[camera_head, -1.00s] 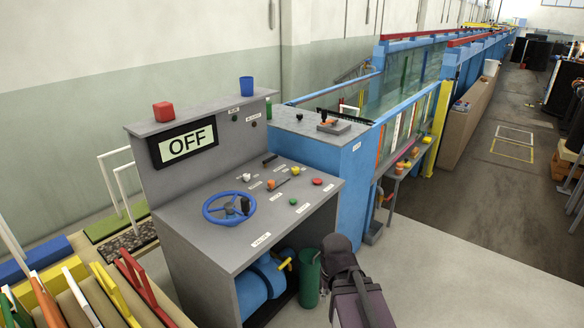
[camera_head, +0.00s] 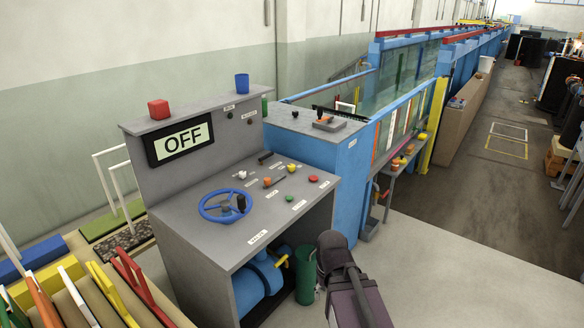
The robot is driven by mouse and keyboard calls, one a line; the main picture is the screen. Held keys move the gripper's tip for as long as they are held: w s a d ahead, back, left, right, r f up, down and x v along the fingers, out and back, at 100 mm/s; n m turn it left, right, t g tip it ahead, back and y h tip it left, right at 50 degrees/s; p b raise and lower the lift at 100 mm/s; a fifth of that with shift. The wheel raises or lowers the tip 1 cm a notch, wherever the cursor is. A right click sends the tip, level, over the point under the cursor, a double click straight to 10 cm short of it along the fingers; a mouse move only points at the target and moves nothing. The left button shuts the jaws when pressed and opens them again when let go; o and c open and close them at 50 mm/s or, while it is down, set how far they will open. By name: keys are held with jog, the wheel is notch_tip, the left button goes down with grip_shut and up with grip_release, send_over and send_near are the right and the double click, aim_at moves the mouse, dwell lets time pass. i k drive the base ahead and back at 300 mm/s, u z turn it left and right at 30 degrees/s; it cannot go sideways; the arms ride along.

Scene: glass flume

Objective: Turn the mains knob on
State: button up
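A grey control console (camera_head: 165,226) stands left of centre. On the upright back panel are two small dark knobs, one on the left (camera_head: 229,115) and one on the right (camera_head: 250,121), each with a small label too blurred to read. I cannot tell which is the mains knob or how it is set. The sloping top has a blue handwheel (camera_head: 224,205), a red button (camera_head: 313,178), a green button (camera_head: 289,198) and a yellow knob (camera_head: 292,168). Part of my dark arm shows at the bottom, right of the console; my gripper cannot be made out.
A red block (camera_head: 158,109) and a blue cup (camera_head: 242,83) stand on the console's top ledge. A green cylinder (camera_head: 305,274) stands beside the blue pump (camera_head: 250,287) under the console. Coloured-edged boards fill the lower left. The floor right of the console is clear.

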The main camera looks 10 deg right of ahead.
aim_at(291, 168)
jog(key=k, duration=1.35)
jog(key=u, duration=0.55)
jog(key=i, duration=1.85)
jog(key=z, duration=0.5)
jog(key=i, duration=0.65)
jog(key=z, duration=0.35)
